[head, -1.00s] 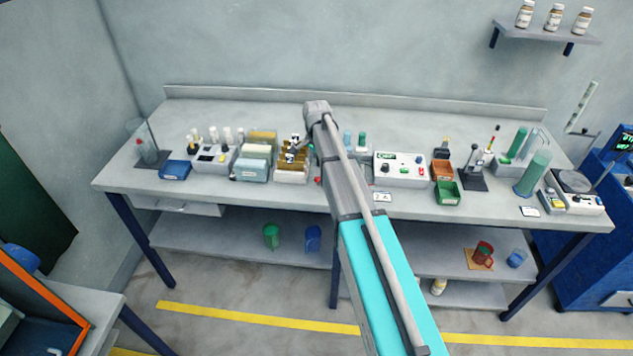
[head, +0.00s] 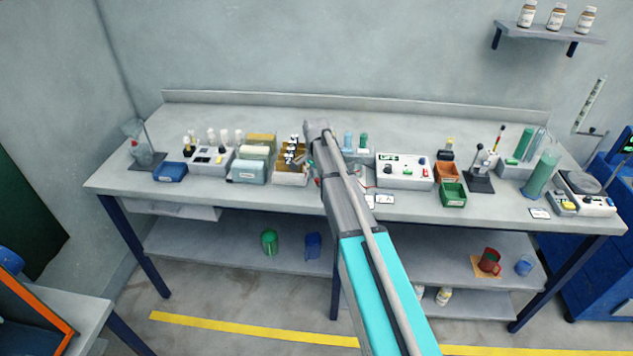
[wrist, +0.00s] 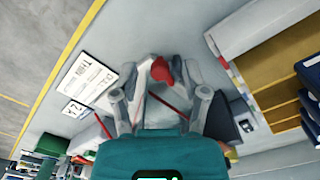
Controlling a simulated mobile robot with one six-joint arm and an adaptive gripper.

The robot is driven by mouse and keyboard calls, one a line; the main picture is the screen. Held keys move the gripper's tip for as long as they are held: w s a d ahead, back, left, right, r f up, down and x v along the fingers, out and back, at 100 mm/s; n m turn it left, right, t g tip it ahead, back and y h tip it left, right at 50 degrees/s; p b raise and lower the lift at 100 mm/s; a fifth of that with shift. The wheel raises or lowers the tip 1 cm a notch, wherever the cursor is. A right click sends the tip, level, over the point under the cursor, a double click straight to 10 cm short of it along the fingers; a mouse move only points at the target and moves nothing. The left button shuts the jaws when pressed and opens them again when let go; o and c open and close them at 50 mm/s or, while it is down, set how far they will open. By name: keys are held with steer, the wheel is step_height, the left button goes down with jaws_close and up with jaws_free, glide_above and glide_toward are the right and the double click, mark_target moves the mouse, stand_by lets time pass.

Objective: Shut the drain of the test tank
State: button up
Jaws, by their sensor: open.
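In the wrist view my gripper (wrist: 166,76) is open over the bench near its front edge. A red knob-like part (wrist: 163,70) shows between its fingertips, beside pale grey parts; I take it for the drain handle of the test tank. I cannot tell whether the fingers touch it or which way it is turned. The tank's body is not clearly seen. In the head view my arm covers this part of the bench and hides the gripper's fingers.
Two white printed cards (wrist: 90,78) lie left of the gripper in the wrist view. An open box with yellow-brown slots (wrist: 270,82) is close on the right. In the head view, a white control box (head: 403,171) and a green bin (head: 452,194) stand right of my arm.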

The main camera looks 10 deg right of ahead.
steer(key=shift+f, duration=0.1)
stand_by(0.3)
jaws_close()
steer(key=shift+s+d+n, duration=0.2)
steer(key=shift+d+n, duration=0.15)
steer(key=shift+n, duration=0.75)
steer(key=shift+s+d+n, duration=0.15)
steer(key=shift+d+n, duration=0.15)
steer(key=shift+n, duration=0.8)
jaws_free()
